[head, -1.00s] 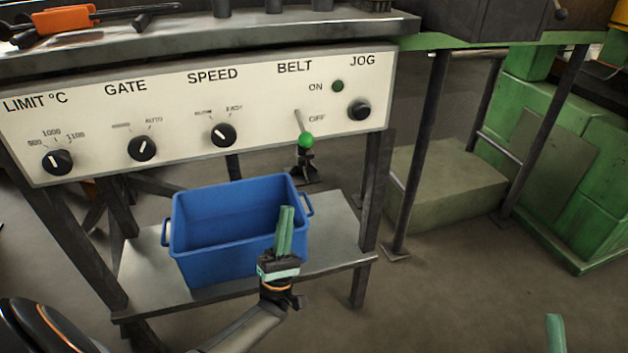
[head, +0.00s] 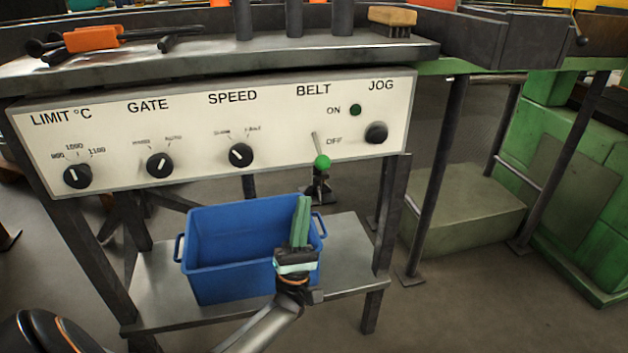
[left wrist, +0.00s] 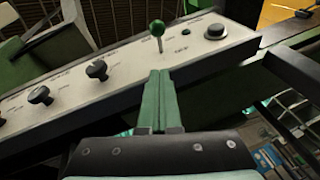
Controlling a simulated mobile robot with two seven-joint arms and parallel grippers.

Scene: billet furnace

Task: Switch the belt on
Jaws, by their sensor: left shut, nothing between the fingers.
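The belt switch is a thin lever with a round green knob (head: 323,161) under the word BELT on the white control panel (head: 205,175). The lever slants down, with its knob at the OFF side. The small lamp (head: 356,110) beside ON is dark green. My left gripper (head: 304,199) is shut and empty, its fingers pointing up, a little below the knob in the picture and in front of the blue bin. In the left wrist view the knob (left wrist: 157,28) stands just beyond the shut fingertips (left wrist: 159,72), with a gap visible. My right gripper is out of view.
The black JOG button (head: 376,132) is right of the lever; the SPEED knob (head: 241,155) is left. The blue bin (head: 230,280) stands on the lower shelf (head: 150,305). Tongs with orange handles (head: 92,38) and a brush (head: 392,17) lie on top.

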